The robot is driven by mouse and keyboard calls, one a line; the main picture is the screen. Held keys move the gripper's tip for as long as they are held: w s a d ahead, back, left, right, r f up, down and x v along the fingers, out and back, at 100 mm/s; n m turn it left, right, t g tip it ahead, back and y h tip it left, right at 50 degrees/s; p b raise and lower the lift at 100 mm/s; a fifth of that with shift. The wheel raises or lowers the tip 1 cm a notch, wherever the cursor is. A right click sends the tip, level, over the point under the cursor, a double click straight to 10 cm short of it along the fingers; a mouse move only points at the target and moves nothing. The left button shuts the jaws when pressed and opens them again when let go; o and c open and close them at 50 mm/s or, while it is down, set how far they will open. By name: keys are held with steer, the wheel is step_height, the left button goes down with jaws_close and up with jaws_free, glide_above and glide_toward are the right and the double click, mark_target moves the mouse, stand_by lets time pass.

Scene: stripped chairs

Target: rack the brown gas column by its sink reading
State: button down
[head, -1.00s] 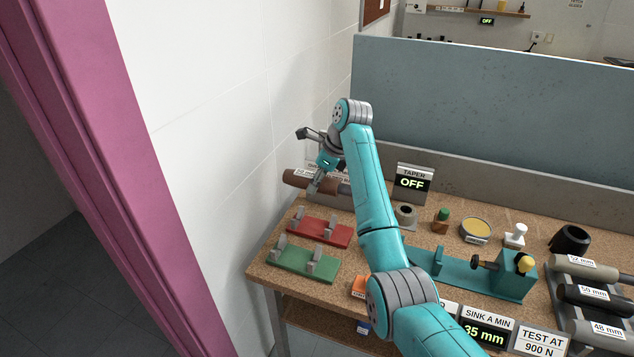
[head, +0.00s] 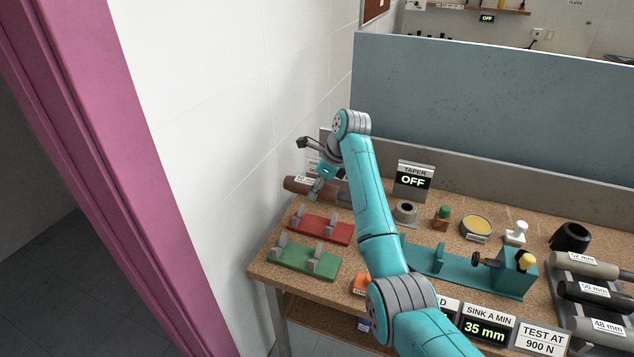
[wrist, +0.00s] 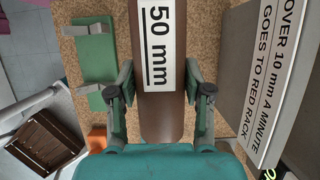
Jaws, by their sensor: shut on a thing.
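The brown gas column (head: 299,184) is at the bench's far left corner, behind the red rack (head: 334,232) in the head view. My gripper (head: 319,190) is shut on it. In the wrist view, the fingers lie on both sides of the brown column (wrist: 157,112), whose white label reads 50 mm. Whether the column touches anything beneath is unclear. The green rack (head: 305,261) is in front of the red one and appears in the wrist view (wrist: 97,60). The sink display (head: 485,330) reads 35 mm. A sign (wrist: 280,75) says over 10 mm a minute goes to red rack.
Both racks look empty. The taper display (head: 414,181) reads OFF. A teal test fixture (head: 465,273) fills the middle front, and several labelled columns (head: 593,294) lie at the right. A wall stands close on the left and a low panel (head: 500,175) behind.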

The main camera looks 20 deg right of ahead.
steer(key=shift+f, duration=4.15)
steer(key=shift+f, duration=0.65)
steer(key=shift+c, duration=2)
jaws_free()
steer(key=shift+f, duration=0.1)
